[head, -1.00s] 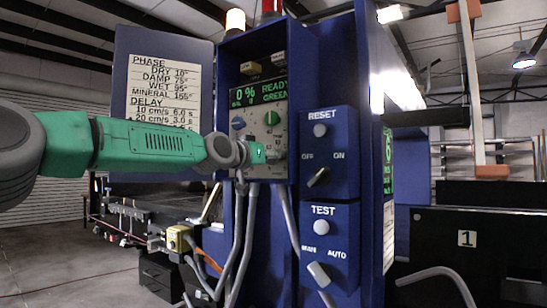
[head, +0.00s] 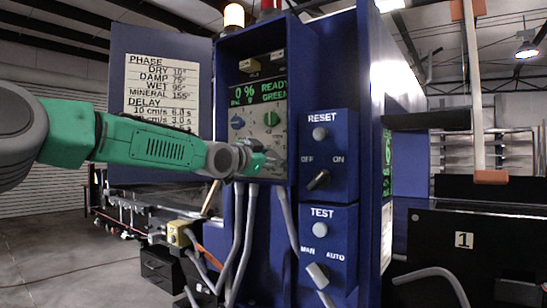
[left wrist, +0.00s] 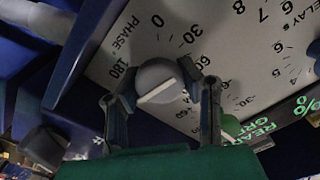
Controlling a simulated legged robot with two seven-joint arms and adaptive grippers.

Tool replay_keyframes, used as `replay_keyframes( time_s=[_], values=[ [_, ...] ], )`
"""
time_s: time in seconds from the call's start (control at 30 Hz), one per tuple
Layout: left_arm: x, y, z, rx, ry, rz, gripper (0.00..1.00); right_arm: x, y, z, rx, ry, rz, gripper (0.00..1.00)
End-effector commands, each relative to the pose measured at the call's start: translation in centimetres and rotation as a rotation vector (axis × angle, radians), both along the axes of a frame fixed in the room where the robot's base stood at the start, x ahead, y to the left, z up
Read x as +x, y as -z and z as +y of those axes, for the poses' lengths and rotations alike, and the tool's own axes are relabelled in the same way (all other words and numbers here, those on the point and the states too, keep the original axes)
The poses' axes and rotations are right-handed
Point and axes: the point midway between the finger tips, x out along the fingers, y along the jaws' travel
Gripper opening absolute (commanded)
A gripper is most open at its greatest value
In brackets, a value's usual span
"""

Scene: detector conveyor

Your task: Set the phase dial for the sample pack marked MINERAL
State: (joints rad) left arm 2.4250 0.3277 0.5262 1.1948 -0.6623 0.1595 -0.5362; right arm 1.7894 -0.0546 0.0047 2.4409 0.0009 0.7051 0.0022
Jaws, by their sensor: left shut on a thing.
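The phase dial (left wrist: 158,78) is a round grey knob with a white bar across it, beside the word PHASE in the left wrist view. My left gripper (left wrist: 162,92) has a finger on each side of this knob and is shut on it. The nearby scale shows 0, 30 and 60; I cannot tell which mark the bar points at. In the head view my left gripper (head: 268,160) is at the lower part of the control panel (head: 254,132) and hides the phase dial. The chart (head: 160,92) at left reads MINERAL 155°. No sample pack is identifiable. My right gripper is not in view.
A blue knob (head: 237,122) and a green knob (head: 271,118) sit above my gripper. The display (head: 259,92) reads 0 %, READY, GREEN. The RESET box (head: 327,155) and TEST box (head: 327,240) stand to the right. Grey cables (head: 247,225) hang below.

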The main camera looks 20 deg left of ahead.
Motion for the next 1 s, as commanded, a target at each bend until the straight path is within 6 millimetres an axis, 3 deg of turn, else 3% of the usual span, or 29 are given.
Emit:
replay_keyframes(
  time_s=[0.03, 0.57, 0.6, 0.67, 1.0],
  values=[
    [0.07, 1.06, -0.06, 0.018, 0.001, 0.016, 0.03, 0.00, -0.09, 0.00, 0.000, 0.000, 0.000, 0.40],
    [0.08, 1.11, -0.06, 0.041, 0.002, 0.006, 0.03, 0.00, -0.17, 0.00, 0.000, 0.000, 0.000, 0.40],
    [0.08, 1.11, -0.06, 0.041, 0.002, 0.006, 0.35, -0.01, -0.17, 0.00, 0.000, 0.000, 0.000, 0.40],
    [0.08, 1.08, -0.07, 0.041, 0.002, 0.006, 0.56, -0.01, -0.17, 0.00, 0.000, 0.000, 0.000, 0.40],
    [-0.08, 0.38, -0.02, 0.036, 0.001, -0.006, 0.56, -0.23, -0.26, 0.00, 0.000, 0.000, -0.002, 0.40]
  ],
)
